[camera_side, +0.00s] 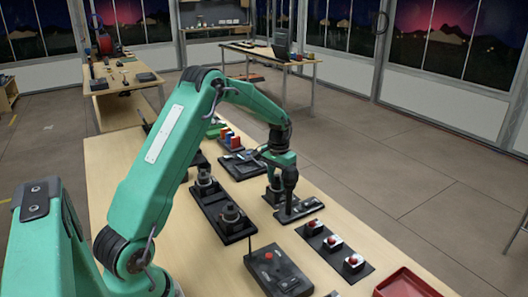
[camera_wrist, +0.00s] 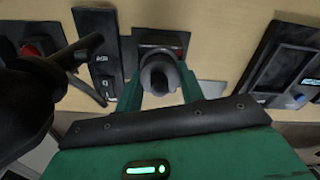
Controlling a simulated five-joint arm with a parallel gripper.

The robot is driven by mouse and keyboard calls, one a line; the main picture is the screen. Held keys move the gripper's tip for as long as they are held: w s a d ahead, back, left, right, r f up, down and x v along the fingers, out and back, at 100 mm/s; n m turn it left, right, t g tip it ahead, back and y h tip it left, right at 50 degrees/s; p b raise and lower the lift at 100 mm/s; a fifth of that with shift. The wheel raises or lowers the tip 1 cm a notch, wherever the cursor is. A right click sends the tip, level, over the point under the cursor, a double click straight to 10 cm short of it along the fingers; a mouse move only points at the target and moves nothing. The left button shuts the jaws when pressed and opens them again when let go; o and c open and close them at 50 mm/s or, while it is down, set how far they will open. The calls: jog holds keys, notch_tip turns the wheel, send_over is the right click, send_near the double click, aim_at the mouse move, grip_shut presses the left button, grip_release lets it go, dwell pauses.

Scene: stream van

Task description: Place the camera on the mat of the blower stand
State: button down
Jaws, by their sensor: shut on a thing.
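My gripper (camera_side: 287,178) is over the right part of the bench in the side view. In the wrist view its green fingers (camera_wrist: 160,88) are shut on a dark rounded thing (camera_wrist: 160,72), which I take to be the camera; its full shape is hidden. Just beyond it in the wrist view is a dark mat (camera_wrist: 178,38) with a red patch. In the side view a flat black mat (camera_side: 298,211) with a pale detail lies under the gripper. I cannot tell for sure which is the blower stand's mat, or whether the held thing touches it.
A black tray (camera_side: 238,234) with two dark round pieces stands to the left. A strip (camera_side: 351,272) with red-topped white blocks, a black box (camera_side: 280,272) and a red tray (camera_side: 405,283) are nearer. A dark device with a screen (camera_wrist: 280,72) is at right in the wrist view.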

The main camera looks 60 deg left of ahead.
jog(key=shift+f, duration=0.1)
jog(key=c, duration=1.2)
grip_release()
jog(key=shift+o, duration=0.2)
notch_tip(320, 180, up, 12)
jog(key=shift+r, duration=0.2)
